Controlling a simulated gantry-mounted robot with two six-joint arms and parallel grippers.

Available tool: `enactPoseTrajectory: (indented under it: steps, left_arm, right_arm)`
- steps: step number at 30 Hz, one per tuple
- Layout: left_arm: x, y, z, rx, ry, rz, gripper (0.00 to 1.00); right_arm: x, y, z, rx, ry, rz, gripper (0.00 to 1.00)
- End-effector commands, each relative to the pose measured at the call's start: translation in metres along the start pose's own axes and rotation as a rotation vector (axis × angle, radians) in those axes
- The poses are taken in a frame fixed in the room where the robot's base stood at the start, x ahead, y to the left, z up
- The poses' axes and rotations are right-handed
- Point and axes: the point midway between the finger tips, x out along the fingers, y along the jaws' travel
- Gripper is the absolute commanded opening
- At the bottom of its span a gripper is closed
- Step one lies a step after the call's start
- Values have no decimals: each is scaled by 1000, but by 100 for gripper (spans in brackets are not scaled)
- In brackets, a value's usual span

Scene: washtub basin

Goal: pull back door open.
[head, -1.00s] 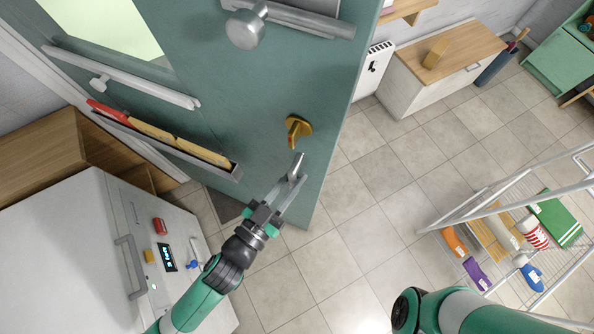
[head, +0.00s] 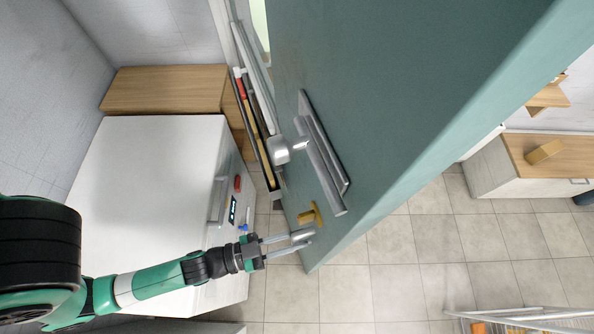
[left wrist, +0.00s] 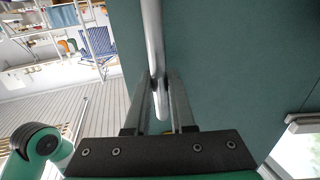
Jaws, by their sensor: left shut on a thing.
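The back door (head: 400,110) is a large teal panel, seen steeply from above in the head view, standing at an angle to the wall. A brass latch piece (head: 311,214) sits low on its face. My left gripper (head: 303,240) is at the door face just below the brass piece. In the left wrist view my left gripper (left wrist: 160,95) is closed around the end of a silver handle bar (left wrist: 153,40), which runs up along the teal door surface (left wrist: 230,60). Its fixing to the door is hidden. My right gripper is out of view.

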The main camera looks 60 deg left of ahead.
Motion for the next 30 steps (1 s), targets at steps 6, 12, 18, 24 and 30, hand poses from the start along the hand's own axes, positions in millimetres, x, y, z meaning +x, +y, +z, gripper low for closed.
enactPoseTrajectory:
  steps: [6,12,18,24,30]
  left_arm:
    - [0,0,-1,-1,3,-1,0]
    - [1,0,-2,-1,6,0,0]
    - [1,0,-2,-1,6,1,46]
    - [0,0,-2,-1,5,1,52]
    - [0,0,-2,-1,5,1,52]
  right_arm:
    - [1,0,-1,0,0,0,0]
    - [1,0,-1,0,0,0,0]
    - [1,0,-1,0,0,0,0]
    - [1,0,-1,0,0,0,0]
    - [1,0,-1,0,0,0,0]
